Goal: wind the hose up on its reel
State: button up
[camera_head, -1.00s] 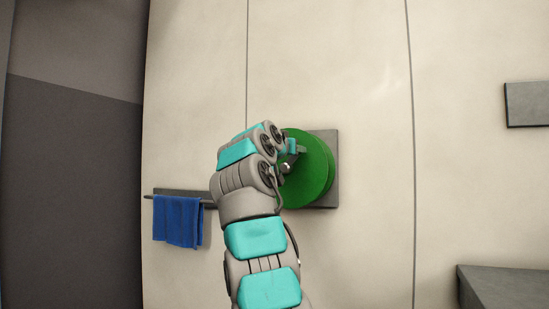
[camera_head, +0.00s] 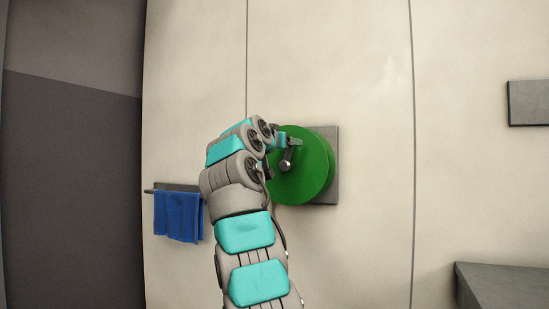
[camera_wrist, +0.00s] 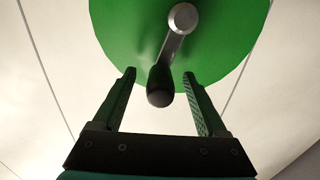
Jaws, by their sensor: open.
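The green hose reel (camera_head: 318,178) is a round disc on a grey wall plate (camera_head: 331,137). It fills the top of the wrist view (camera_wrist: 225,35). A metal crank arm (camera_wrist: 172,48) runs from the reel's hub to a dark handle knob (camera_wrist: 158,90). The crank hub (camera_head: 285,166) also shows in the head view. My gripper (camera_wrist: 158,76) is open, with one finger on each side of the knob and a visible gap to both. In the head view my gripper (camera_head: 295,141) is in front of the reel's upper left. I see no hose.
A blue towel (camera_head: 178,216) hangs on a dark rail (camera_head: 153,190) left of my arm. A grey ledge (camera_head: 505,284) stands at the lower right and a dark panel (camera_head: 528,103) at the upper right.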

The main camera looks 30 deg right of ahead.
jog(key=b+v, duration=0.3)
jog(key=v, duration=0.4)
dwell(0.6)
